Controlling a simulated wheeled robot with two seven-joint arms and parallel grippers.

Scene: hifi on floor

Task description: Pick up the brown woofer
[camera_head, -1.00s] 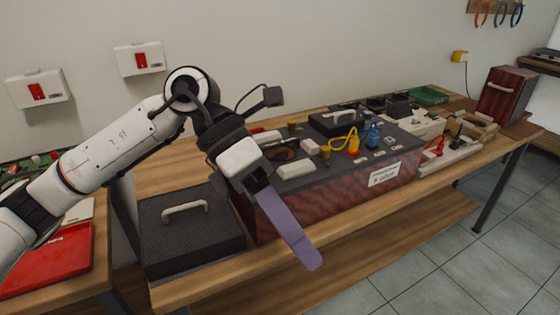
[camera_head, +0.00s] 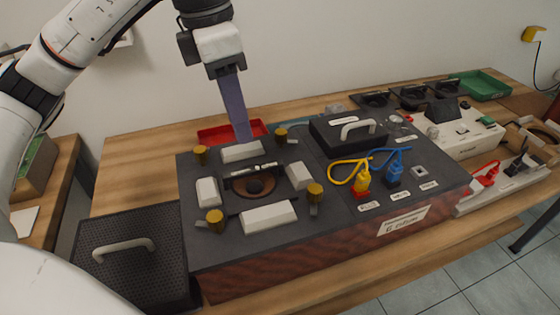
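The brown woofer (camera_head: 254,186) sits in an opening in the dark grey top of a wide speaker box (camera_head: 335,205). Its round cone with a dark centre shows, and a dark bar with light marks crosses its far edge. White blocks and brass-coloured knobs surround it. My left gripper (camera_head: 241,136) hangs above and behind the woofer as pictured, its purple finger pointing down near the box's back edge. It appears apart from the woofer. Only one finger shows clearly, so its opening cannot be told. My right gripper is not in view.
A black panel with a handle (camera_head: 123,247) lies left of the box. A red tray (camera_head: 212,134) lies behind it. A black handled block (camera_head: 348,133), a yellow plug (camera_head: 362,182) and a blue plug (camera_head: 394,172) stand on its right half. The bench's back left is clear.

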